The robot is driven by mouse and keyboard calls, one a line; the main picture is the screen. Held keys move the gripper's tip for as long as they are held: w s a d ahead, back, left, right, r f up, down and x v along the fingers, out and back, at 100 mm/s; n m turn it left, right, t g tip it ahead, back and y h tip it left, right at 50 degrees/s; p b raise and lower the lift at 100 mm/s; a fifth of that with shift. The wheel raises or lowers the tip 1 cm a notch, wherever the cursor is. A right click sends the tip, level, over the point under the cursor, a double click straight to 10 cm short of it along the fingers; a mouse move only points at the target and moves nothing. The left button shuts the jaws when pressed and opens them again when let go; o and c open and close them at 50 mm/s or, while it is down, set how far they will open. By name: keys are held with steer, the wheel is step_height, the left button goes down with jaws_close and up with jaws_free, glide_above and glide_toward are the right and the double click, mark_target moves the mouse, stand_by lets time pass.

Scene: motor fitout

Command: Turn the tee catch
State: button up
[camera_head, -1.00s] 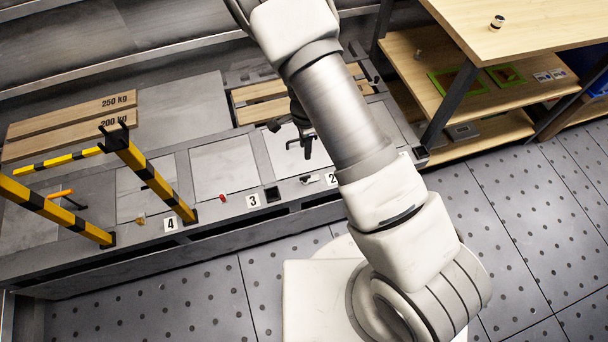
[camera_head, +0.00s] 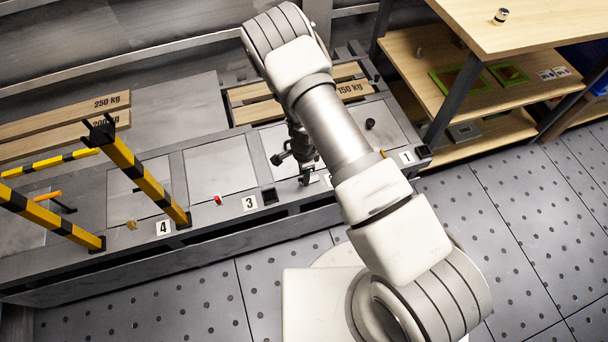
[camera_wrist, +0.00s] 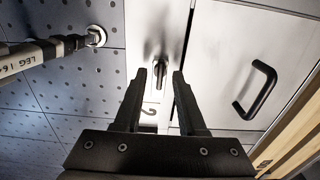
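The tee catch (camera_wrist: 159,70) is a small metal piece on the grey bench edge by panel 2. In the wrist view it shows between and just beyond my fingertips. My gripper (camera_wrist: 160,78) is open, with one black finger on each side of the catch and a visible gap between them. I cannot tell whether either finger touches it. In the head view my gripper (camera_head: 306,178) is low over the front edge of the bench, just left of my forearm, and hides most of the catch. The label 2 (camera_wrist: 148,110) is partly covered by the left finger.
A dark bar handle (camera_wrist: 255,90) stands on the panel right of the catch. Yellow-black posts (camera_head: 145,172) rise at the bench's left. A red catch (camera_head: 218,200) sits near label 3. A wooden shelf unit (camera_head: 480,20) stands at the right. The floor in front is open.

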jaws_close()
stand_by(0.6)
steer(key=n+b, duration=0.1)
steer(key=n, duration=0.3)
steer(key=shift+f+n, duration=0.1)
steer(key=shift+n, duration=0.3)
steer(key=n+b, duration=0.1)
steer(key=n, duration=0.3)
steer(key=n+b, duration=0.1)
steer(key=n, duration=0.4)
steer(key=shift+n+b, duration=0.5)
steer(key=shift+n, duration=1.5)
